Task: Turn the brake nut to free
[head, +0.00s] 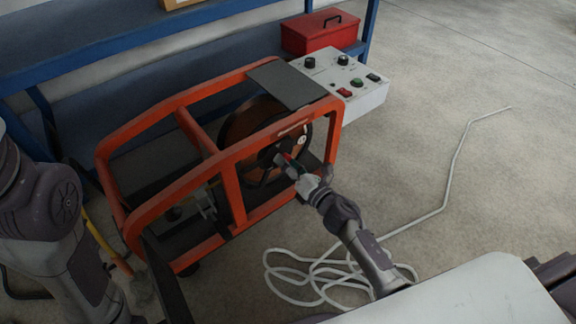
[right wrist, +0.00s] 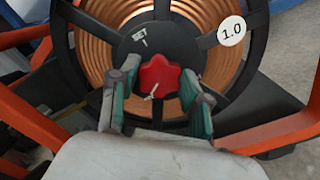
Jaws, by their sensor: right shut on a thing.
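The brake nut (right wrist: 158,78) is a red lobed knob at the hub of a copper-coloured wire spool (right wrist: 110,12). A white pointer mark is on its lower part, and a "SET" label (right wrist: 139,33) with a tick is on the black hub above it. My right gripper (right wrist: 160,92) is shut on the nut, with a finger on each side. In the head view my right gripper (head: 288,162) reaches the spool's hub through the orange frame and mostly hides the nut. My left arm is at the left edge of the head view; its gripper cannot be made out.
The orange tube frame (head: 228,190) surrounds the spool, with bars close to my right gripper. A grey control box (head: 365,98) with knobs and buttons is at its right end. A red toolbox (head: 318,34) stands behind. White cable (head: 310,278) lies coiled on the floor.

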